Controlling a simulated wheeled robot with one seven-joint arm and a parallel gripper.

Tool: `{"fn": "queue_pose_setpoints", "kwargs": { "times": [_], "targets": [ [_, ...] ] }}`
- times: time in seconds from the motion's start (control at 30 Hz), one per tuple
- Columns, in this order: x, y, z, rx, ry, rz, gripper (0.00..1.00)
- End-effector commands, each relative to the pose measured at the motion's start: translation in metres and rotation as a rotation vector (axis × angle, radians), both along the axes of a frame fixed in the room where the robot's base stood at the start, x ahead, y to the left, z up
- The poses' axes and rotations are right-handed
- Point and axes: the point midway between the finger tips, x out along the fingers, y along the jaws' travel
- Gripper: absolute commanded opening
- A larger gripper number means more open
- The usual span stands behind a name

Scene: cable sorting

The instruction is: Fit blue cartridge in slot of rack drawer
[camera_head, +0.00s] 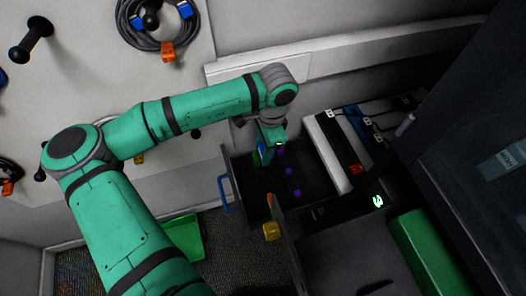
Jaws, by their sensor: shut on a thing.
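My gripper (268,150) points down over the left part of an open dark rack drawer (308,178). It is shut on a small blue piece, the blue cartridge (258,156), which is mostly hidden by the fingers and wrist. I cannot tell whether the cartridge touches the drawer floor or hangs above it. Several purple marks (289,171) run in a row inside the drawer, right of the gripper. The slot itself is too dark to make out. A blue handle (226,195) is on the drawer's left front.
A glowing green 3 (377,201) marks the dark rack at right. A green bin (186,236) stands on the floor. Coiled cables hang on the left wall panel.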

Motion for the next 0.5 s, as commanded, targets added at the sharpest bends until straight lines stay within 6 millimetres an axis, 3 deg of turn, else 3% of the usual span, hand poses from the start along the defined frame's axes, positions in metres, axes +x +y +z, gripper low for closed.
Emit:
{"fn": "queue_pose_setpoints", "kwargs": {
  "times": [0.5],
  "targets": [
    [0.0,0.0,0.022,0.001,0.0,0.0,0.18]
  ]
}}
